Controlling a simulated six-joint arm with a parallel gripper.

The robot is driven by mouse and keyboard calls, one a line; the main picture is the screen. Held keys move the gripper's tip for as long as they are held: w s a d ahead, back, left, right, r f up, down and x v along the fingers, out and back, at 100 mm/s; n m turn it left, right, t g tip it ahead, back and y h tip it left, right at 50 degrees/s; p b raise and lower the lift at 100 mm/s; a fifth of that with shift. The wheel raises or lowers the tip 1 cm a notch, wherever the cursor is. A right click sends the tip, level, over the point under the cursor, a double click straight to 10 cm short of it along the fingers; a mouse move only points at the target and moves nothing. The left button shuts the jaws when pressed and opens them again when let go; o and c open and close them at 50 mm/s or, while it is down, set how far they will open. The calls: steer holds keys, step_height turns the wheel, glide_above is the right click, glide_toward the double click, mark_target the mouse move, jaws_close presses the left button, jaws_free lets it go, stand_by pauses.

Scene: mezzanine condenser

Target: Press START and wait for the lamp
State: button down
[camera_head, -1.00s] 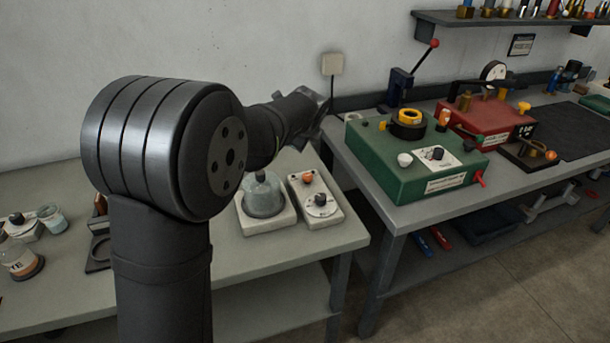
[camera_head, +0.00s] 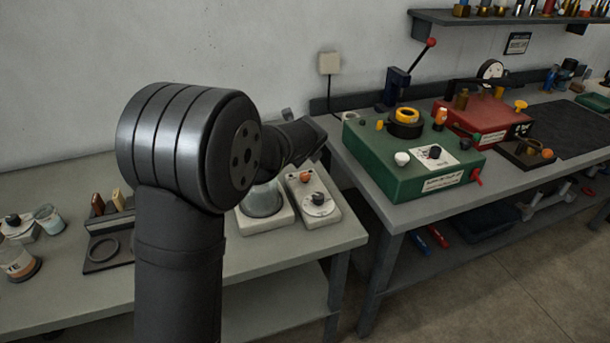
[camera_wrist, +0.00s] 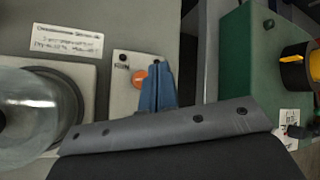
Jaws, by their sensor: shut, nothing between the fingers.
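A small pale control box (camera_head: 325,212) stands on the left bench with an orange button (camera_head: 306,177) and a black knob on a round dial. In the wrist view the orange button (camera_wrist: 138,78) shows just left of my gripper (camera_wrist: 157,66). The blue fingers are shut and empty, over the box and covering part of it. I cannot tell whether they touch the button. A small dark dot (camera_wrist: 122,57), possibly the lamp, sits above lettering that seems to read RUN; it looks unlit. In the head view my arm hides the fingers.
A glass dome on a pale base (camera_head: 268,222) stands close left of the control box. A printed label (camera_wrist: 67,41) lies behind it. A green box (camera_head: 410,170) and a red box (camera_head: 487,122) stand on the right bench, across a gap. Jars stand far left.

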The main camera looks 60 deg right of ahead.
mark_target(305, 177)
steer(key=shift+f, duration=2.5)
steer(key=shift+f, duration=0.1)
steer(key=shift+f, duration=0.3)
steer(key=shift+f, duration=0.65)
stand_by(0.7)
steer(key=shift+r, duration=1.1)
steer(key=shift+r, duration=2.5)
